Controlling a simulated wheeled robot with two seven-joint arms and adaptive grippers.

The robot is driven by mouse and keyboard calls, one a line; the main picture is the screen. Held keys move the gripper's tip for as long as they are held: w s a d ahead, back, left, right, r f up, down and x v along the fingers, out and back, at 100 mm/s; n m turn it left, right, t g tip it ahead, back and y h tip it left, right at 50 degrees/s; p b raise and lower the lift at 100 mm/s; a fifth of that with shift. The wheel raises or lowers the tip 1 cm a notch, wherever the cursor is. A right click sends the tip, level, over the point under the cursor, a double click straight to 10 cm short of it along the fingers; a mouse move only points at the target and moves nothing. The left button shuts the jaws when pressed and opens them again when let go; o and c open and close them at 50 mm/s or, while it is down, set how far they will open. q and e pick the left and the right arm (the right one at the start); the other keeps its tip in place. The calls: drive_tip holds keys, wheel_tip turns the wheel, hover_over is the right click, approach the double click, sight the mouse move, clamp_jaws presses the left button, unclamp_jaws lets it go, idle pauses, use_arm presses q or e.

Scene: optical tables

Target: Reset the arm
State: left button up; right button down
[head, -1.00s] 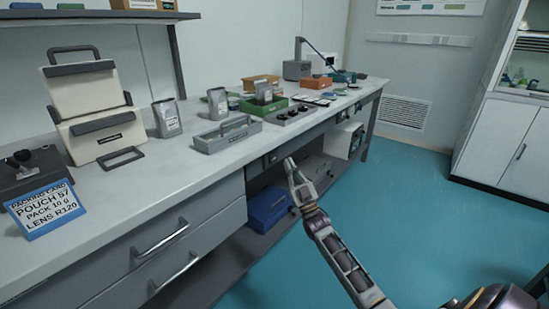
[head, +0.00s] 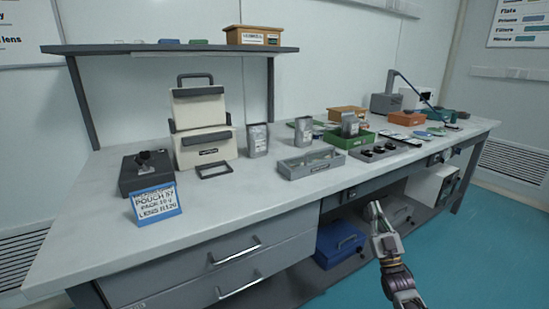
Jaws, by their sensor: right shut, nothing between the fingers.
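My right gripper (head: 375,213) is shut and empty. It points up and forward in front of the bench's front edge, with the open space under the bench behind it. Its arm comes in from the bottom right. It appears apart from the bench and from everything on it. My left gripper is outside the view.
A long bench (head: 95,255) carries a packing card (head: 155,203), a cream case (head: 205,148), grey pouches (head: 257,140), a grey tray (head: 310,163) and a green bin (head: 350,139). A blue box (head: 340,243) sits underneath. Blue floor (head: 480,250) is clear at right.

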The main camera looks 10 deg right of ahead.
use_arm(q)
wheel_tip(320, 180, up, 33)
drive_tip(key=p, duration=3.3)
use_arm(e)
wheel_tip(320, 180, up, 33)
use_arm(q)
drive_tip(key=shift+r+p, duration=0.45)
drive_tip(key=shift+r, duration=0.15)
use_arm(e)
drive_tip(key=shift+r, duration=0.55)
